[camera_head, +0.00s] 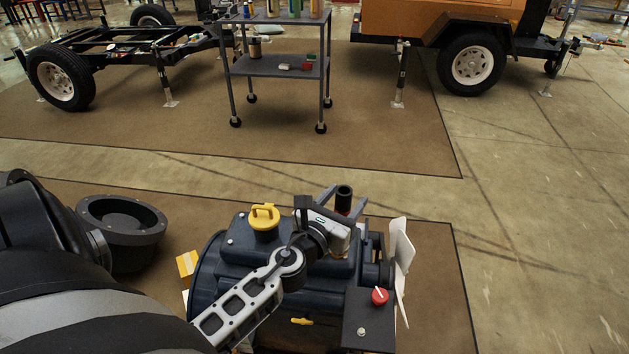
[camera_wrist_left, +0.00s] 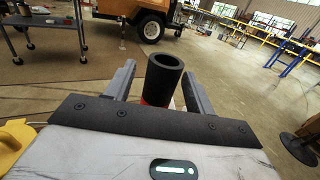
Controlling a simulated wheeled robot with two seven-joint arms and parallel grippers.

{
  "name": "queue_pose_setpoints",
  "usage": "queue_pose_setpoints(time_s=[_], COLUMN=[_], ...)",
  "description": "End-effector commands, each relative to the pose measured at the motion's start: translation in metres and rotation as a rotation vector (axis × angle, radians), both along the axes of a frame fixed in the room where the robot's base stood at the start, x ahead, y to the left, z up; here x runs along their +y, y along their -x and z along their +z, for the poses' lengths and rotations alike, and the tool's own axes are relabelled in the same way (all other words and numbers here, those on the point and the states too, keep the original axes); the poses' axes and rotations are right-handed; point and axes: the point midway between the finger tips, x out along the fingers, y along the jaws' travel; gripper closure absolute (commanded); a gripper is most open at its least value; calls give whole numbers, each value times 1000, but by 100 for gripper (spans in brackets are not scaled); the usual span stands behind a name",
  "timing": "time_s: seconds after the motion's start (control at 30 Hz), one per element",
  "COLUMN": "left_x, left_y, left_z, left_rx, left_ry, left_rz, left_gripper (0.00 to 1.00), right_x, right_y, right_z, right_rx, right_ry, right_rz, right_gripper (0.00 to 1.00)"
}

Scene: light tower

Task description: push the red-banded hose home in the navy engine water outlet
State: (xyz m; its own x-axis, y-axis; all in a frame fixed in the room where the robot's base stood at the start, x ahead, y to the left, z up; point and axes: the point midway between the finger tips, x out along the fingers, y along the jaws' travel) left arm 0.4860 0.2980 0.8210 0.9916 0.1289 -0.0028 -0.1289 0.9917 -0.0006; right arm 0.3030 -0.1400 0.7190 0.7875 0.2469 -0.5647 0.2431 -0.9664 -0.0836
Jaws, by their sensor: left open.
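The black hose (camera_head: 344,191) stands roughly upright at the top right of the navy engine (camera_head: 224,267). Its open upper end and part of its red band (camera_wrist_left: 153,100) show in the left wrist view, where the hose (camera_wrist_left: 166,72) stands between the fingers. My left gripper (camera_head: 343,204) is open, with one finger on each side of the hose. I cannot tell whether either finger touches it. The hose's lower end and the water outlet are hidden behind my gripper and wrist. My right gripper is not in view.
A yellow cap (camera_head: 264,217) sits on the engine left of my wrist. A white fan (camera_head: 402,258) and a control box with a red knob (camera_head: 380,296) are at the engine's right. A grey cart (camera_head: 275,66) and trailers stand farther back. Floor between is clear.

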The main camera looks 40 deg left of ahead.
Motion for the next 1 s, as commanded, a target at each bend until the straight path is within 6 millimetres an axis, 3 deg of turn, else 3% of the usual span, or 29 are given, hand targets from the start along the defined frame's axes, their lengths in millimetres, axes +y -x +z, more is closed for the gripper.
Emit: queue_pose_setpoints(time_s=[0.03, 0.4, 0.6, 0.8, 1.0], left_x=[0, -12, -17, -20, -20], left_y=[0, 94, 134, 154, 158], left_z=[1, -7, -5, -3, 1], left_rx=[0, 4, 2, 0, -2], left_ry=[0, 1, 0, 0, 0], left_rz=[0, 0, 1, 0, 0], left_gripper=[46, 46, 46, 46, 46], right_x=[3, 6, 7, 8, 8], right_y=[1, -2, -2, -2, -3], right_z=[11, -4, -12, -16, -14], right_rx=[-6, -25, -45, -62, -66], right_ry=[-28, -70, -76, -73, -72], right_rz=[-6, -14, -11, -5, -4], right_gripper=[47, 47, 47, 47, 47])
